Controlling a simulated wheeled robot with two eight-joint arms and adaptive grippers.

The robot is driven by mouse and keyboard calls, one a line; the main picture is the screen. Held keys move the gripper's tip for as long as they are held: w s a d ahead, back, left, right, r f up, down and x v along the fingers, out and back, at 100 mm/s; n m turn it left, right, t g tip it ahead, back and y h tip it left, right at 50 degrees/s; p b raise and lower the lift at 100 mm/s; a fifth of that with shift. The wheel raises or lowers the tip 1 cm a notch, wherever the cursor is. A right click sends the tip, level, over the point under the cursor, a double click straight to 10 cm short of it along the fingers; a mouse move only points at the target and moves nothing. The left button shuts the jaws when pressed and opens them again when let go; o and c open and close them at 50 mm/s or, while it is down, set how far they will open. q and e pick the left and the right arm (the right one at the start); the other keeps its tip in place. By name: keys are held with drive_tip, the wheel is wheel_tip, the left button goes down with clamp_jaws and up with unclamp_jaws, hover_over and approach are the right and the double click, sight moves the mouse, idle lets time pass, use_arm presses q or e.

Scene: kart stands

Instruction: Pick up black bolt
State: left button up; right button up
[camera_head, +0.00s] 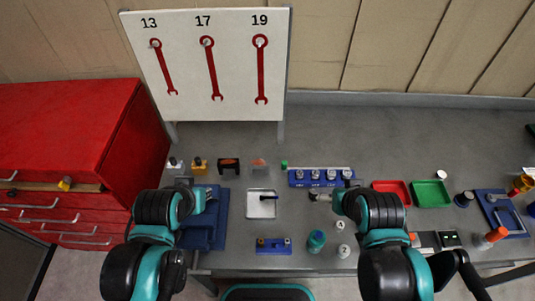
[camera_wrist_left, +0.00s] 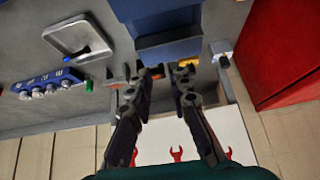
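A small dark bolt (camera_head: 268,197) lies in a shallow silver tray (camera_head: 262,211) left of the table's middle. The tray also shows in the left wrist view (camera_wrist_left: 66,33), where a bolt (camera_wrist_left: 77,54) in it looks black with a bluish part. My left gripper (camera_wrist_left: 168,74) is open, with nothing between its fingers. In the head view it is left of the tray, by a blue block. My right gripper (camera_head: 314,196) is right of the tray, below the blue socket rack; its fingers are too small to tell.
A blue rack (camera_head: 320,184) holds several silver sockets behind the tray. A blue fixture (camera_head: 273,251) lies in front. A blue block (camera_head: 208,235) stands left of the tray. Red (camera_head: 391,185) and green (camera_head: 431,206) bins are at right. A red cabinet (camera_head: 65,125) is at left.

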use_arm(q)
drive_tip(key=w+d+r+m+g+p, duration=0.1)
drive_tip(key=w+d+m+g+p, duration=0.15)
drive_tip(key=d+m, duration=0.25)
drive_tip(key=m+g+p, duration=0.4)
drive_tip(key=m, duration=0.9)
hover_over(270, 197)
drive_tip(key=f, duration=0.5)
drive_tip(key=shift+d+f, duration=0.2)
drive_tip(key=shift+d, duration=0.05)
drive_tip(key=shift+d+f+m, duration=0.2)
drive_tip(key=shift+f+m, duration=0.1)
drive_tip(key=shift+m, duration=0.1)
drive_tip(key=f+b, duration=0.1)
drive_tip(key=f, duration=0.4)
drive_tip(key=a+f+b, duration=0.1)
drive_tip(key=f, duration=0.1)
drive_tip(key=shift+f+b, duration=0.3)
drive_tip(key=shift+f, duration=0.05)
clamp_jaws()
